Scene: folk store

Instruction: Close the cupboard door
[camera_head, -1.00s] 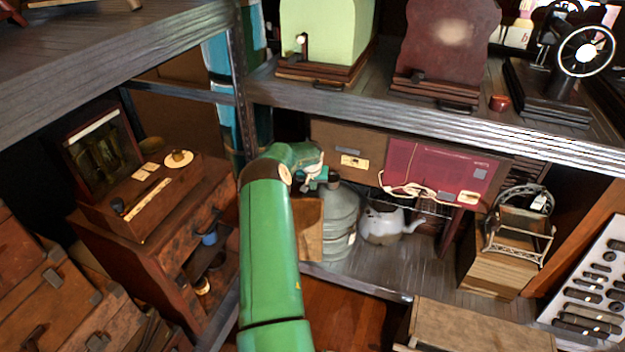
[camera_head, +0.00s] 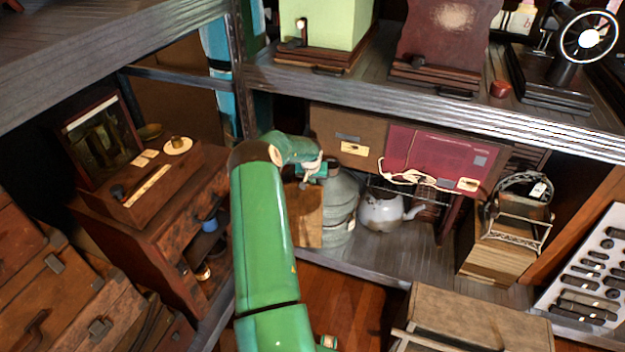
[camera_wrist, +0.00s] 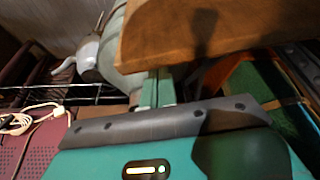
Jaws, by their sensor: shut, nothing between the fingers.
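The cupboard (camera_head: 165,245) is a dark wooden cabinet at the left in the head view, with its front compartments exposed. A flat wooden panel, which looks like its open door (camera_head: 308,222), stands out to the right, partly hidden behind my green arm. Its hinge side is hidden. My gripper (camera_head: 312,178) is just above the panel's top edge in the head view. In the wrist view, the brown panel (camera_wrist: 215,35) fills the upper right, close to my shut, empty gripper (camera_wrist: 156,88). I cannot tell whether they touch.
A grey metal can (camera_head: 341,205) stands just right of the panel, and a white kettle (camera_head: 380,212) beside it on the low shelf. A red case (camera_head: 440,158) hangs above. Wooden chests (camera_head: 50,290) fill the lower left. A box (camera_head: 470,325) stands front right.

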